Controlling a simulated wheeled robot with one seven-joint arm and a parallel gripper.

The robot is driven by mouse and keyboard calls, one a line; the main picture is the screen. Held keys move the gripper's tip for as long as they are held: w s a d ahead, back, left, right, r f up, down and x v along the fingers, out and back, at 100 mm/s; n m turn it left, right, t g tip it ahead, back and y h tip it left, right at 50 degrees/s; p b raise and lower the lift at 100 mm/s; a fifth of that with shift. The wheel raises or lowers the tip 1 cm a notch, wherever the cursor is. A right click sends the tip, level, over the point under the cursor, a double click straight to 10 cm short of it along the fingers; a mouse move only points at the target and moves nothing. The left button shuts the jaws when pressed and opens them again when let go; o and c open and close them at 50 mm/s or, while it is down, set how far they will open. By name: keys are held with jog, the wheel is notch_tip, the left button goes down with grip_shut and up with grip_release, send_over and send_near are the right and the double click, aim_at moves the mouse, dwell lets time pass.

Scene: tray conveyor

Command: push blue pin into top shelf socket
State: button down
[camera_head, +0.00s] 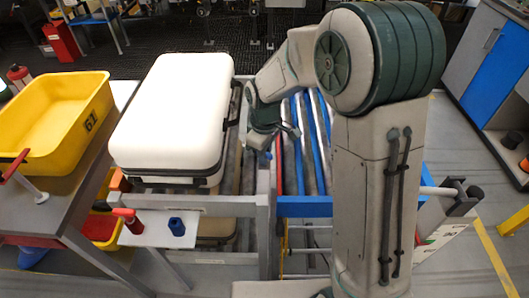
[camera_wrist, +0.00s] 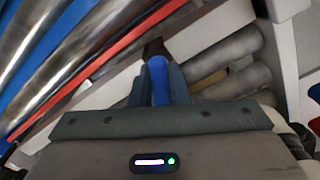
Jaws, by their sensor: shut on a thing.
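My gripper (camera_head: 281,139) is over the rollers, just right of the white case in the head view. In the wrist view my gripper (camera_wrist: 159,88) is shut on a blue pin (camera_wrist: 158,78) with a dark end. The pin is held between the two dark fingers, above grey rollers; in the head view I cannot make it out. A small white shelf plate (camera_head: 158,240) at lower left carries a red-handled pin (camera_head: 128,219) and a dark blue piece (camera_head: 177,226). I cannot tell which opening is the top shelf socket.
A large white case (camera_head: 178,108) lies on the conveyor left of my gripper. A yellow bin (camera_head: 60,125) and another red-handled pin (camera_head: 22,180) are on the left table. Blue and steel rollers (camera_head: 312,140) run beside my arm. A grey frame post (camera_head: 263,225) stands in front.

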jog(key=shift+f+b, duration=0.3)
jog(key=shift+f, duration=0.2)
jog(key=c, duration=1.3)
grip_release()
notch_tip(320, 180, up, 14)
jog(key=shift+f, duration=0.1)
